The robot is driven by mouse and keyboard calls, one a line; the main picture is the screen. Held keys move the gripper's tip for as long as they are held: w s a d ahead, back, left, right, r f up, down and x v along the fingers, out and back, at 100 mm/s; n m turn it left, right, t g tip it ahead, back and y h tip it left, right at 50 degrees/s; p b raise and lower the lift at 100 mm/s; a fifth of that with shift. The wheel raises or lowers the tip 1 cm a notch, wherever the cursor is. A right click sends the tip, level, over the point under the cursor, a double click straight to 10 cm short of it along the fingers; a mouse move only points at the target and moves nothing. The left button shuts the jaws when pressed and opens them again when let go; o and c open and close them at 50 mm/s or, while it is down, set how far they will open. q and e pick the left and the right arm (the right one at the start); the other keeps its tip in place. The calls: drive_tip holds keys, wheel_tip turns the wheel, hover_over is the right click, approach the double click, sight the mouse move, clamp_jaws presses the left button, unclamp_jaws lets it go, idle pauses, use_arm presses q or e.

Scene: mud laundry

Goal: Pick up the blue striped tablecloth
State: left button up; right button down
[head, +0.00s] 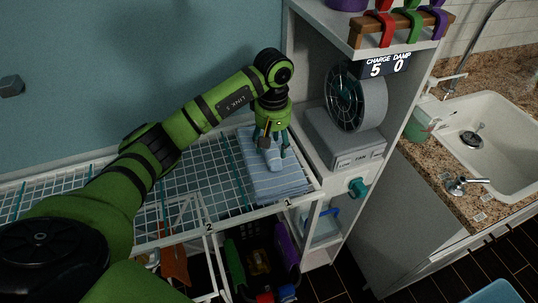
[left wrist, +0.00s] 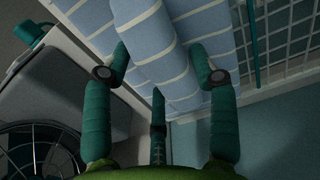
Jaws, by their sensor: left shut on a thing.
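The blue striped tablecloth (head: 268,176) is light blue with white stripes and lies folded on the wire rack at the section marked 1. My left gripper (head: 268,147) is above its back part, pointing down, with its fingers around a raised fold of the cloth. In the left wrist view the tablecloth (left wrist: 185,50) shows a bunched ridge between the teal fingers of the left gripper (left wrist: 163,75). The left gripper is shut on this fold. The rest of the cloth appears to lie on the rack. My right gripper is not in view.
The white wire rack (head: 190,178) runs along the blue wall. A grey fan unit (head: 355,100) stands in the white shelf cabinet (head: 318,150) just right of the cloth. A dark crate (head: 262,245) with several items sits below. A sink (head: 490,135) is at the far right.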

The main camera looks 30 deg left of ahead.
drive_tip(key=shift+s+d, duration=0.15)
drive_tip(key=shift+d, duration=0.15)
